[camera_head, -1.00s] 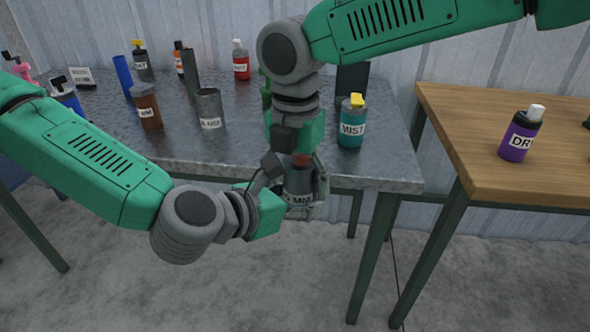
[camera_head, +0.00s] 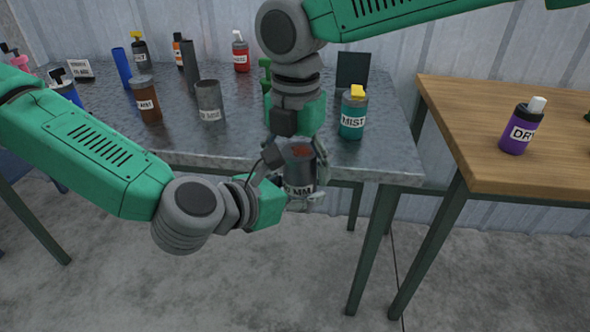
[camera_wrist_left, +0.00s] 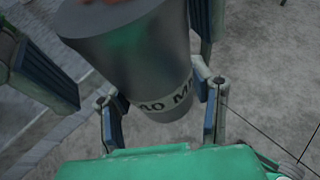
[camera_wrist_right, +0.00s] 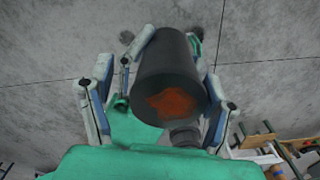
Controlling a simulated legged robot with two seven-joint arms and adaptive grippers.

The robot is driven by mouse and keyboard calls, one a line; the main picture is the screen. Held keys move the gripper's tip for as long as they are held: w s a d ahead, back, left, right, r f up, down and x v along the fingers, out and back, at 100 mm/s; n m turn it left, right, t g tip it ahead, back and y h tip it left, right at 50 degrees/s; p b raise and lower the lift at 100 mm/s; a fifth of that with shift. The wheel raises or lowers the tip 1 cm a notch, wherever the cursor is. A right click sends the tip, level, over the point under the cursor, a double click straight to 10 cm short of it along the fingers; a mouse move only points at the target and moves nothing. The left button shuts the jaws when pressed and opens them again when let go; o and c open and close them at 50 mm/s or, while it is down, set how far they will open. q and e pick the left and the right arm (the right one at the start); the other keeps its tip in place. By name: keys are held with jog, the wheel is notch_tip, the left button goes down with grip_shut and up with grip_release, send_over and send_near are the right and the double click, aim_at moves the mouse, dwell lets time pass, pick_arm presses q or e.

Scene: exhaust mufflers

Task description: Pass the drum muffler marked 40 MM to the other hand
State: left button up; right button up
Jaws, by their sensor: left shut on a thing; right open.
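The drum muffler marked 40 MM (camera_head: 300,176) is a dark grey cylinder with a rusty end, held in the air before the table's front edge. Its label reads 40 MM in the left wrist view (camera_wrist_left: 140,60). My left gripper (camera_head: 283,178) comes from the left and is shut on it; its fingers flank the label end. My right gripper (camera_head: 297,158) comes from above and is open, its fingers on either side of the drum. The right wrist view shows the rusty end (camera_wrist_right: 172,103) facing that camera, between the right fingers. Contact with the right fingers is unclear.
The metal table (camera_head: 240,150) behind bears another grey cylinder (camera_head: 209,100), a brown bottle (camera_head: 147,100), a teal MIST bottle (camera_head: 353,115) and several other containers. A wooden table (camera_head: 500,180) at right bears a purple bottle (camera_head: 518,130). Open floor lies in front.

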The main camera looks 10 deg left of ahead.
notch_tip(320, 180, up, 10)
jog(key=shift+f, duration=0.1)
pick_arm(q)
jog(key=shift+c, duration=0.5)
pick_arm(e)
jog(key=shift+r, duration=0.3)
pick_arm(q)
jog(key=shift+d, duration=0.15)
pick_arm(e)
jog(key=shift+r, duration=0.15)
jog(key=shift+d, duration=0.3)
jog(key=d+f, duration=0.4)
jog(key=d, duration=0.5)
pick_arm(q)
jog(key=d+f, duration=0.5)
jog(key=d, duration=0.5)
jog(key=shift+f, duration=0.2)
pick_arm(e)
notch_tip(320, 180, down, 12)
jog(key=shift+d, duration=0.25)
